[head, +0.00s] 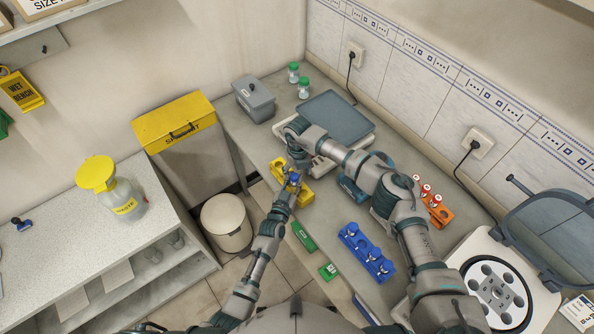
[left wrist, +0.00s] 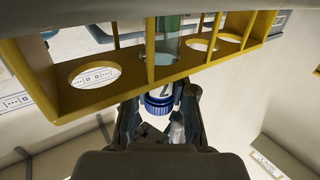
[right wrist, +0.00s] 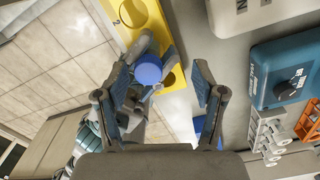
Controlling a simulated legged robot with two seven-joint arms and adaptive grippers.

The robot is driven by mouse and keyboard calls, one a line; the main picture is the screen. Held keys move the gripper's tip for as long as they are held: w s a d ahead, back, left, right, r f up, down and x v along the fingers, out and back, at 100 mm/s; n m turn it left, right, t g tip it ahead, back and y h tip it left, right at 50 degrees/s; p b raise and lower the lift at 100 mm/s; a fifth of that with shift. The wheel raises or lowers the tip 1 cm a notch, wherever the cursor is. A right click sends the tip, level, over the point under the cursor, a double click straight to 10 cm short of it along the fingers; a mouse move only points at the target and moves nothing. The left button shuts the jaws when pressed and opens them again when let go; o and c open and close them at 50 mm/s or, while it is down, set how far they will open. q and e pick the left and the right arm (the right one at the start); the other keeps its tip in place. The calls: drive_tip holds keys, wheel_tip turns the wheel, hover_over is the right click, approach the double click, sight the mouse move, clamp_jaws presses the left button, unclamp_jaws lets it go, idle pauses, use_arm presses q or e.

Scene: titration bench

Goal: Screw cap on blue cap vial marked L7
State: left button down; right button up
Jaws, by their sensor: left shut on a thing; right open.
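My left gripper (head: 289,188) is shut on the blue cap vial (left wrist: 160,91), by the yellow rack (head: 277,169). In the left wrist view a white label with a dark "7" shows next to the ribbed blue cap; the rest of the label is hidden. The round blue cap (right wrist: 148,68) faces up in the right wrist view and sits at the vial's top; how tightly cannot be told. My right gripper (right wrist: 162,80) is open, its fingers apart on either side of the cap's position, and the cap lies nearer the left finger.
A blue rack (head: 367,252), green blocks (head: 304,236) and an orange rack (head: 438,212) with red-capped vials stand on the bench. Two green-capped vials (head: 303,88) stand behind. A blue dial device (right wrist: 290,78) is to the right gripper's right. A bin (head: 226,221) stands below the bench edge.

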use_arm(q)
drive_tip(key=shift+d+f, duration=0.1)
use_arm(e)
wheel_tip(320, 180, up, 12)
idle(0.5)
drive_tip(key=shift+f, duration=0.1)
use_arm(q)
drive_tip(key=c, duration=0.9)
unclamp_jaws()
use_arm(e)
drive_tip(key=shift+w, duration=0.1)
use_arm(q)
drive_tip(key=v, duration=1.2)
drive_tip(key=shift+w, duration=0.1)
